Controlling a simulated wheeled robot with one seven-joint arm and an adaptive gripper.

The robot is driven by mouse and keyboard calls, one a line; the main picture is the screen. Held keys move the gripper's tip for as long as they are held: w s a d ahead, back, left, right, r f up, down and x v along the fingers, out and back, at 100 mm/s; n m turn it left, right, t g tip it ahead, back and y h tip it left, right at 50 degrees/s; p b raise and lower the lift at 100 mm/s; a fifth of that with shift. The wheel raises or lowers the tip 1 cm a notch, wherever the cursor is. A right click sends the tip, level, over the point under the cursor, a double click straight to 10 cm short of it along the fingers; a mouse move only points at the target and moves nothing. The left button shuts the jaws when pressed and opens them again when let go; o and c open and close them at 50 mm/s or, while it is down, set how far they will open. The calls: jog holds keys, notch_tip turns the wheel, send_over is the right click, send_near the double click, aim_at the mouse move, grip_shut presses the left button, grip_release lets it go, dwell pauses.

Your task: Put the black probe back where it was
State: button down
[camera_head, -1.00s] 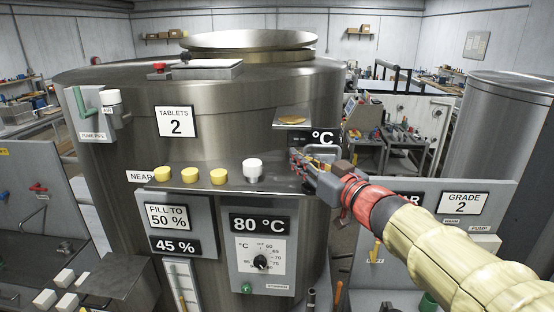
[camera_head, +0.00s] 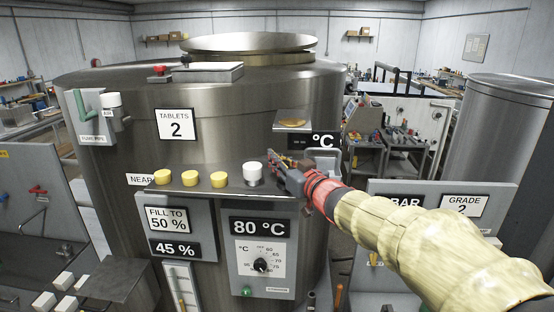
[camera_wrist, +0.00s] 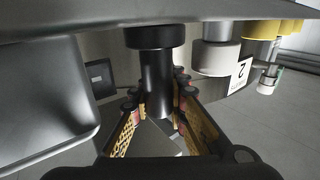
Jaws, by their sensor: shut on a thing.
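The black probe (camera_wrist: 157,80) is a dark cylinder with a wider black end at the top of the wrist view. My gripper (camera_wrist: 155,100) is shut on it, one finger on each side. In the head view my gripper (camera_head: 280,165) is just right of the white cap on the shelf, in front of the steel tank. The probe cannot be told apart from the dark fingers there. The wide end lies close to a grey surface in the wrist view; I cannot tell if they touch.
A white cap (camera_head: 252,172) and several yellow caps (camera_head: 190,177) stand on the shelf left of my gripper. The 80 °C panel (camera_head: 262,258) is below. The shelf's front is open.

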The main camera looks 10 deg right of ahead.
jog(key=shift+f, duration=0.15)
jog(key=c, duration=1.8)
grip_release()
jog(key=shift+o, duration=0.3)
jog(key=shift+r, duration=0.3)
jog(key=v, duration=1.2)
jog(key=shift+b, duration=0.3)
jog(key=shift+d+f, duration=0.1)
